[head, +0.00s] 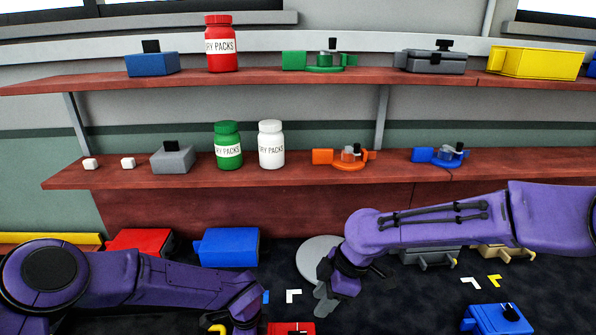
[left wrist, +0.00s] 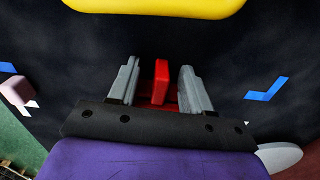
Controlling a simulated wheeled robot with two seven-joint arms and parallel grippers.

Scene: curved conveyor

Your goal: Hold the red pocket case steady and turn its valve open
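A red case (head: 290,329) shows at the bottom edge of the head view, cut off by the frame, with a small dark part on top. My left gripper (head: 238,324) is just left of it, partly out of frame. In the left wrist view the left gripper (left wrist: 158,85) is open, its two grey fingers on either side of an upright red piece (left wrist: 161,80), with gaps showing on both sides. More red lies low behind it, mostly hidden by the gripper. My right gripper (head: 335,293) points down, above and right of the red case; its finger opening cannot be made out.
Red (head: 140,241) and blue (head: 228,247) boxes stand under the shelves. A blue case with a dark knob (head: 497,319) lies at the lower right. A round grey disc (head: 318,258) is behind my right gripper. White (head: 293,295) and yellow (head: 494,280) corner marks lie on the dark surface.

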